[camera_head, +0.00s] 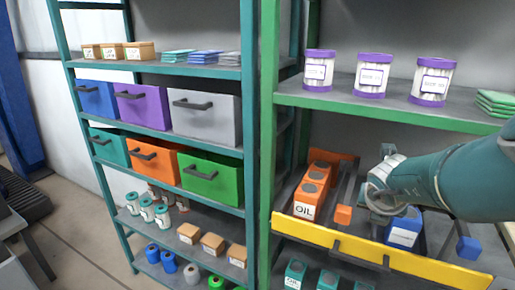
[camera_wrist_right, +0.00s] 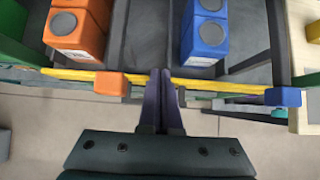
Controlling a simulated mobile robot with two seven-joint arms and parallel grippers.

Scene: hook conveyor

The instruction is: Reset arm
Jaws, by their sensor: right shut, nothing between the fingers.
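My right arm reaches in from the right in the head view. Its gripper (camera_head: 380,200) is over the lower shelf of the green rack, beside the orange and blue containers. In the right wrist view the two dark fingers (camera_wrist_right: 161,95) are pressed together with nothing between them. They point toward the yellow front bar (camera_wrist_right: 205,84), between an orange block (camera_wrist_right: 110,84) and a blue block (camera_wrist_right: 283,97). My left gripper is not in view.
Orange OIL containers (camera_head: 310,196) and a blue container (camera_head: 404,229) stand behind the yellow bar (camera_head: 400,262). Purple-lidded jars (camera_head: 371,76) stand on the shelf above. A teal rack (camera_head: 70,80) with coloured bins is to the left. The floor (camera_head: 75,220) at left shows free room.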

